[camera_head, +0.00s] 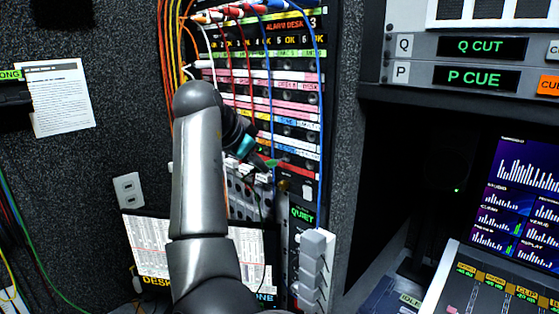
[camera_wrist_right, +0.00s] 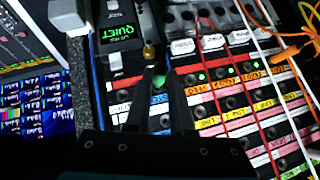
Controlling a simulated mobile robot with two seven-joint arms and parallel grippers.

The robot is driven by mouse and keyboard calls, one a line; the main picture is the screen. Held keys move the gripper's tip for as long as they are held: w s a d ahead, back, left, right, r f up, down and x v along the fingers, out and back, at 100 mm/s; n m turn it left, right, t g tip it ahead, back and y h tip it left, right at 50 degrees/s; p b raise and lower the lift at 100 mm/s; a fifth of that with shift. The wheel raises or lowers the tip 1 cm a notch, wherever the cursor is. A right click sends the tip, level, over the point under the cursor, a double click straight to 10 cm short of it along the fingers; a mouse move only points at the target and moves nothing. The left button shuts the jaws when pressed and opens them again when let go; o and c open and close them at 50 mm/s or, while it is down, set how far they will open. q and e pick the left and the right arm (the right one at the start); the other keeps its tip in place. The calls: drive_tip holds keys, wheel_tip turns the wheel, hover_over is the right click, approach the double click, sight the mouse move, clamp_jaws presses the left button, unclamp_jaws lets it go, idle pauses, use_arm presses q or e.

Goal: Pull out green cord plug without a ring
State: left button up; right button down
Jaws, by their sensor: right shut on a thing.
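The patch rack (camera_head: 292,122) stands upright with rows of labelled jacks and plugged cords. My right arm reaches up to it. The right gripper (camera_head: 262,160) is at the rack's lower rows, shut on a small green plug (camera_head: 271,163). A thin dark green cord seems to hang below it. In the right wrist view the two dark fingers (camera_wrist_right: 158,88) point at the rack, with a green bit (camera_wrist_right: 159,81) between them. Whether the plug sits in its jack or is clear of it is hidden, and no ring can be made out on it. My left gripper is not in view.
Red, blue, white and orange cords hang across the rack; a blue cord (camera_head: 321,110) runs down its right side. A QUIET display (camera_head: 302,214) and grey blocks (camera_head: 314,262) are below right. A console (camera_head: 490,290) is at right.

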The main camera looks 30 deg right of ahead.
drive_tip(key=shift+s+a, duration=0.2)
drive_tip(key=shift+a, duration=0.4)
drive_tip(key=shift+s+a, duration=0.2)
drive_tip(key=shift+a, duration=0.4)
drive_tip(key=shift+a, duration=0.1)
drive_tip(key=shift+s+a+p, duration=0.25)
drive_tip(key=shift+s+a, duration=0.05)
drive_tip(key=shift+a, duration=0.4)
drive_tip(key=shift+s+a+p, duration=0.2)
drive_tip(key=shift+s+a, duration=0.05)
drive_tip(key=shift+a, duration=0.4)
drive_tip(key=shift+a, duration=0.1)
